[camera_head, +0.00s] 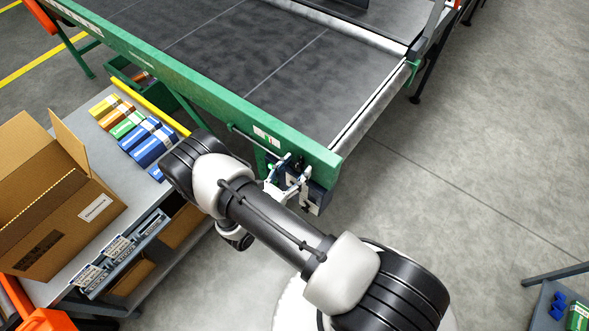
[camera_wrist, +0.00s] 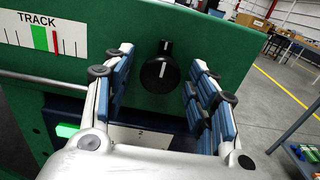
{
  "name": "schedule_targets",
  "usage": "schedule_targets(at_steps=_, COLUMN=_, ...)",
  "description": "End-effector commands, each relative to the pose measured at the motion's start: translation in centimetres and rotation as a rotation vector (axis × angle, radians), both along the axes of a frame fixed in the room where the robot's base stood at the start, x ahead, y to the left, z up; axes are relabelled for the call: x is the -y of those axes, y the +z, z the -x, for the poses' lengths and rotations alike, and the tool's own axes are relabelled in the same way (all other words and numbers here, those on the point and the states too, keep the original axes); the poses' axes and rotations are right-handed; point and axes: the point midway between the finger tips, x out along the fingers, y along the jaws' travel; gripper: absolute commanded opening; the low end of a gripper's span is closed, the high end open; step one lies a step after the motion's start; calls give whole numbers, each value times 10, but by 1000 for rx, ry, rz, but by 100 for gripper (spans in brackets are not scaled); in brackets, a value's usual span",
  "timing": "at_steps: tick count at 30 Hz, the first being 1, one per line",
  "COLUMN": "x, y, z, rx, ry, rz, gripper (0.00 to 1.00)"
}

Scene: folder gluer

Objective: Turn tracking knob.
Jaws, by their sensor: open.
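The tracking knob (camera_wrist: 160,74) is a round black knob with a white pointer line, on the green side panel (camera_wrist: 220,45) of the conveyor. It shows in the wrist view between the two fingers of my gripper (camera_wrist: 160,88), which is open. The fingers stand to the left and right of the knob, with gaps on both sides. A TRACK scale (camera_wrist: 40,38) with a green band and a red mark sits left of the knob; the red mark lies right of the green band. In the head view my gripper (camera_head: 287,180) is at the conveyor's near corner; the knob is hard to make out there.
The conveyor belt (camera_head: 250,60) extends behind the panel. A grey bench (camera_head: 110,200) at the left holds an open cardboard box (camera_head: 50,200) and several coloured cartons (camera_head: 130,128). A metal rail (camera_wrist: 40,82) runs below the scale.

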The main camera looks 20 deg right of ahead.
Motion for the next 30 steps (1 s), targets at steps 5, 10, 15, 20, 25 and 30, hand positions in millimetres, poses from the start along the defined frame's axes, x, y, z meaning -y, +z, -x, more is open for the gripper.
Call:
schedule_targets(at_steps=5, x=0, y=0, z=0, rx=0, ry=0, rz=0, gripper=48)
schedule_targets(at_steps=10, x=0, y=0, z=0, rx=0, ry=0, rz=0, gripper=37)
schedule_targets(at_steps=15, x=0, y=0, z=0, rx=0, ry=0, rz=0, gripper=26)
schedule_targets(at_steps=20, x=0, y=0, z=0, rx=0, ry=0, rz=0, gripper=15)
schedule_targets(at_steps=25, x=0, y=0, z=0, rx=-2, ry=-1, rz=1, gripper=10)
schedule_targets(at_steps=30, x=0, y=0, z=0, rx=-27, ry=-1, rz=19, gripper=10)
